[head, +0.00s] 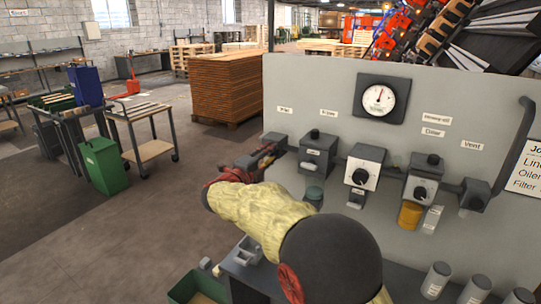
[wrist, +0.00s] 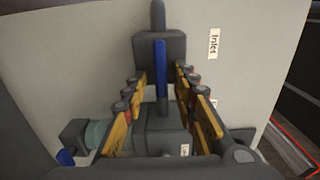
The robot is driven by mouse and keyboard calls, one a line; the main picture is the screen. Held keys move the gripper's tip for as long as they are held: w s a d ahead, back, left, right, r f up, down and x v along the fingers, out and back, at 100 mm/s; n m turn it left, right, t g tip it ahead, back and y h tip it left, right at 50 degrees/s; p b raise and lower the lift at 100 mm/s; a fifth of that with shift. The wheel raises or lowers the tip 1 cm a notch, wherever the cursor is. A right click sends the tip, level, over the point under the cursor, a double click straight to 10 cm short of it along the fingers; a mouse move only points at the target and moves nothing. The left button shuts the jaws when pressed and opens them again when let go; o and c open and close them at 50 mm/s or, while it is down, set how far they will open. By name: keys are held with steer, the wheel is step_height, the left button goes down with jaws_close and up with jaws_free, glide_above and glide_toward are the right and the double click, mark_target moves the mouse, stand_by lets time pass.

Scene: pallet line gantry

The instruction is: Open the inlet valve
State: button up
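The inlet valve shows in the wrist view as a dark block (wrist: 150,47) with a blue lever (wrist: 161,72), beside a label reading "Inlet" (wrist: 214,43). In the head view the valve block (head: 274,139) is at the panel's left end, partly hidden by my gripper (head: 262,160). In the wrist view my gripper (wrist: 160,78) is open, with one finger on each side of the blue lever. Gaps show between lever and fingers; I see no clear contact. The lever's far end is too foreshortened to read its exact angle.
The grey panel (head: 455,105) carries a round gauge (head: 379,99), a regulator with a dial (head: 361,172), an oiler unit (head: 421,185) and a vent block (head: 475,195). A grey bench (head: 245,277) lies below. Open floor (head: 60,220) extends left, with a green bin (head: 104,165).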

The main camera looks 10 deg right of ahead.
steer(key=v, duration=1.2)
steer(key=shift+f, duration=0.1)
